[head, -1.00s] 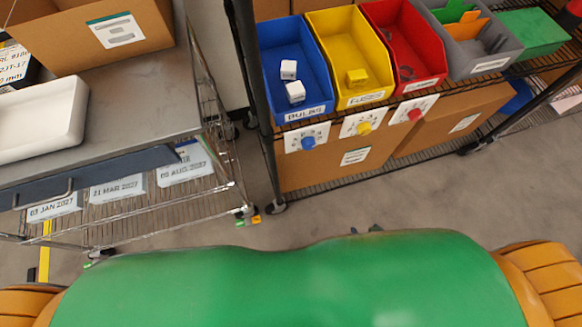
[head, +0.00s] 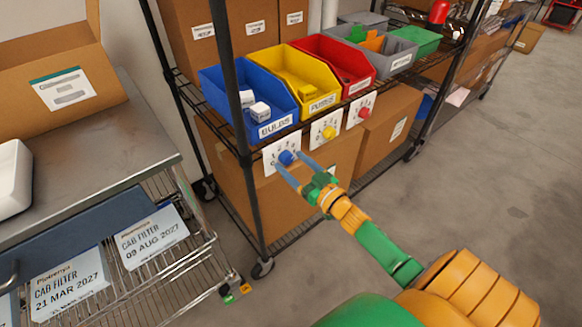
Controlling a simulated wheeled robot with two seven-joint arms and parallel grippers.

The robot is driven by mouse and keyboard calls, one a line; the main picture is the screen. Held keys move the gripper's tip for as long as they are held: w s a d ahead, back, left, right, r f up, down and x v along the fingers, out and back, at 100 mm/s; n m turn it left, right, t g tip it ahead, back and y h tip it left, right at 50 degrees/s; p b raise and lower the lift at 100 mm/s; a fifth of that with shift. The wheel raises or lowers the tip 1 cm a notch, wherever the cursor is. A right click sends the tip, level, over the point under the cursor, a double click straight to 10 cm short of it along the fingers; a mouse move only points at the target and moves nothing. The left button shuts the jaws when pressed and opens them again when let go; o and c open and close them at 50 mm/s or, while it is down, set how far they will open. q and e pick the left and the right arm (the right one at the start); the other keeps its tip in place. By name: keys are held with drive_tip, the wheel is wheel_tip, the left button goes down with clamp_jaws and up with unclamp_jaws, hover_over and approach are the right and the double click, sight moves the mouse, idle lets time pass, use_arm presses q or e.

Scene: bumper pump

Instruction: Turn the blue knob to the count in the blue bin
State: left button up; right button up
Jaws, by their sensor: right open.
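The blue knob (head: 286,157) is on a white numbered dial plate (head: 270,157) under the blue bin, on the shelf front. The dial's numbers are too small to read surely. The blue bin (head: 222,84) has a label on its front and holds two white boxes (head: 260,111). My right gripper (head: 287,159) is open, its two fingers reaching up from the lower right with one tip on each side of the blue knob. I cannot tell whether the fingers touch it. My left gripper is not in view.
A yellow knob (head: 329,132) and a red knob (head: 364,112) sit to the right, under the yellow bin (head: 315,84) and red bin (head: 352,66). A black rack post (head: 232,85) stands just left of the dial. A metal cart (head: 130,130) is at left.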

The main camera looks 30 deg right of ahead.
drive_tip(key=shift+w+a, duration=0.1)
drive_tip(key=shift+w, duration=0.05)
clamp_jaws()
drive_tip(key=shift+n, duration=0.3)
idle(0.6)
drive_tip(key=n, duration=0.2)
drive_tip(key=shift+n, duration=0.4)
drive_tip(key=n, duration=0.4)
drive_tip(key=shift+n, duration=0.3)
drive_tip(key=n, duration=0.3)
drive_tip(key=shift+n, duration=0.3)
drive_tip(key=shift+n+b, duration=0.45)
drive_tip(key=shift+n, duration=1.55)
